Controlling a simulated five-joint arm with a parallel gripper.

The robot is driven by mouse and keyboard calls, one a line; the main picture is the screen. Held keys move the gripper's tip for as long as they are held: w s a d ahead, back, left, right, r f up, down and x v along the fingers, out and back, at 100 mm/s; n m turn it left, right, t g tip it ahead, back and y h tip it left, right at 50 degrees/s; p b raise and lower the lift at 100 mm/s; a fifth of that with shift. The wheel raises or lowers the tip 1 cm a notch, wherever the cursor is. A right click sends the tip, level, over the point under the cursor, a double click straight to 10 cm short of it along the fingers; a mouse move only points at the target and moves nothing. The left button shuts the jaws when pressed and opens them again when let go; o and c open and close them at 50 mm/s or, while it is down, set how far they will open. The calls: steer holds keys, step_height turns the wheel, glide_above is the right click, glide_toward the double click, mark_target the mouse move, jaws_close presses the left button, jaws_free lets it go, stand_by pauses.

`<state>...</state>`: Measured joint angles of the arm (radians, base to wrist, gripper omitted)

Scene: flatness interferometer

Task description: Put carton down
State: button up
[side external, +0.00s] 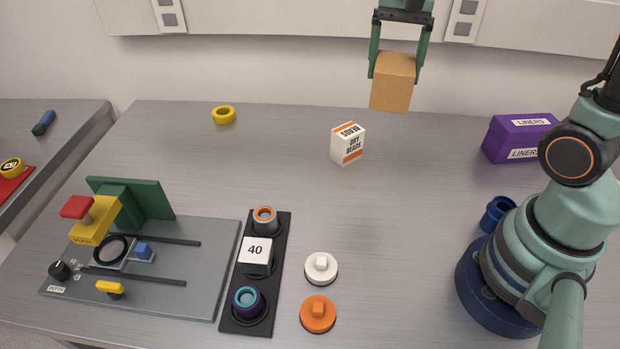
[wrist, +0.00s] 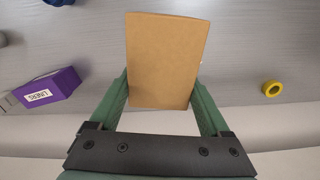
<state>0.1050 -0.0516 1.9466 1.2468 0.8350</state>
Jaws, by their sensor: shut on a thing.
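A plain tan cardboard carton (side external: 392,84) is held up in the air near the back of the table in the side view. My gripper (side external: 396,62) is shut on it, with a green finger against each side. In the wrist view the carton (wrist: 166,58) fills the space between the two green fingers of my gripper (wrist: 162,92). The carton hangs clear of the grey tabletop (side external: 290,135), apart from everything around it. Its far side is hidden.
A white and orange bead box (side external: 348,144) stands below the carton. A purple liners box (side external: 515,138) is at right, a yellow ring (side external: 223,115) at back left. A grey fixture plate (side external: 205,260) and black holder strip (side external: 281,250) occupy the front left.

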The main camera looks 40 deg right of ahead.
steer(key=w+a+r+m, duration=0.1)
steer(key=w+a+m, duration=0.4)
steer(key=w+m, duration=0.35)
steer(key=w+a+m, duration=0.6)
steer(key=w+m, duration=0.1)
steer(key=w, duration=0.3)
steer(key=w+a+f+m, duration=0.3)
steer(key=a+m, duration=0.2)
step_height(320, 180, down, 19)
steer(key=shift+d, duration=0.1)
steer(key=shift+f, duration=0.15)
steer(key=o, duration=1.4)
